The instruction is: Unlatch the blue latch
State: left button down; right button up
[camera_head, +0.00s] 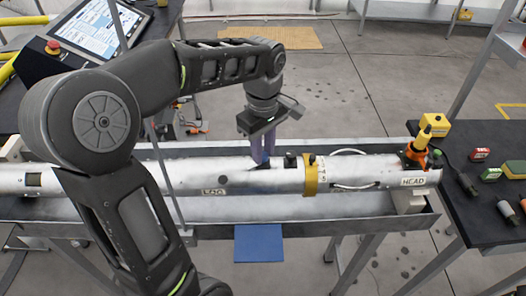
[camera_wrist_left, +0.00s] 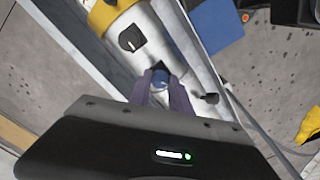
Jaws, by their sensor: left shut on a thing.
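The blue latch (camera_wrist_left: 160,79) shows as a small rounded blue piece on the white tube in the wrist view, between my two fingers. In the head view my fingers hide it. My left gripper (camera_head: 262,162) reaches down to the top of the tube (camera_head: 235,177) and is shut on the latch. Its fingers also show in the wrist view (camera_wrist_left: 163,88). My right gripper is in neither view.
The tube lies along a grey metal trough (camera_head: 330,207). A yellow band (camera_head: 311,175) and a black knob (camera_head: 290,160) sit right of my gripper. An orange clamp (camera_head: 415,157) is at the tube's right end. A dark table (camera_head: 470,140) holds small parts.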

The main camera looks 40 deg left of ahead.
pick_arm(q)
jog(key=n+b, duration=0.1)
jog(key=n, duration=0.5)
jog(key=shift+n+b, duration=0.3)
jog(key=n+b, duration=0.1)
jog(key=n, duration=0.4)
jog(key=shift+n, duration=0.3)
jog(key=c, duration=1.2)
grip_release()
